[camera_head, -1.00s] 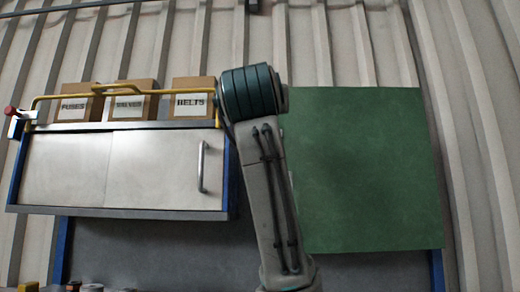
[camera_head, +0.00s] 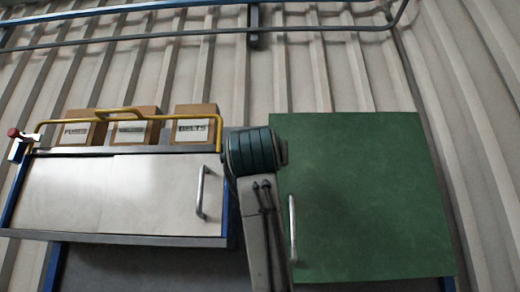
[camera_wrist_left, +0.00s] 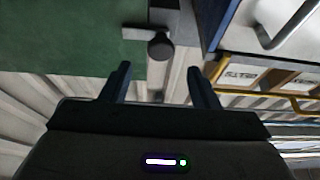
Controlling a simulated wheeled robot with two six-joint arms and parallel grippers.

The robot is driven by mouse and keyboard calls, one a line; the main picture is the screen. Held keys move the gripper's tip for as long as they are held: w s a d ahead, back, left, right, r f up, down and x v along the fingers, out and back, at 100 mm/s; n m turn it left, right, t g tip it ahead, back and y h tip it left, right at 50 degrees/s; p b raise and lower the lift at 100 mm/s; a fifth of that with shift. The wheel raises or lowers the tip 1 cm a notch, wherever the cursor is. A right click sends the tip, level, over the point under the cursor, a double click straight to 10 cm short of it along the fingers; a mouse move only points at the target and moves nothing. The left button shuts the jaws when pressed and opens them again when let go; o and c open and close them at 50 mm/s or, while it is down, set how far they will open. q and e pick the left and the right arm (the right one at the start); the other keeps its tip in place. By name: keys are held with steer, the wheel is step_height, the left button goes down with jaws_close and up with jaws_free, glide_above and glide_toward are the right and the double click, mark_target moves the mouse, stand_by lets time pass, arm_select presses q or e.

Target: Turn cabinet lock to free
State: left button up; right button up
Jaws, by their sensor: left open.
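A green cabinet (camera_head: 365,195) with an upright metal handle (camera_head: 293,228) stands right of centre in the head view. My arm hides part of its left edge. In the left wrist view, where the scene appears upside down, the green cabinet (camera_wrist_left: 60,35) is at left. A dark round knob (camera_wrist_left: 161,46) with a short grey bar (camera_wrist_left: 140,32) sits at its edge; I cannot tell the lock's setting. My left gripper (camera_wrist_left: 158,75) is open and empty, its fingers apart from the knob, which shows beyond the gap between them. The right gripper is in neither view.
A white cabinet (camera_head: 150,195) with a handle (camera_head: 202,192) is at left, close to my arm. Cardboard boxes (camera_head: 196,124) stand on it behind a yellow rail (camera_head: 65,121). A red knob (camera_head: 13,132) is at its far left corner. A corrugated wall is behind.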

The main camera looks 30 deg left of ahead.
arm_select(q)
steer(key=p+x, duration=0.2)
steer(key=x, duration=0.4)
steer(key=shift+w+a, duration=0.25)
steer(key=shift+w, duration=0.05)
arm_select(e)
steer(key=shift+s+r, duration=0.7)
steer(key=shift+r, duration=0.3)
arm_select(q)
steer(key=c, duration=0.9)
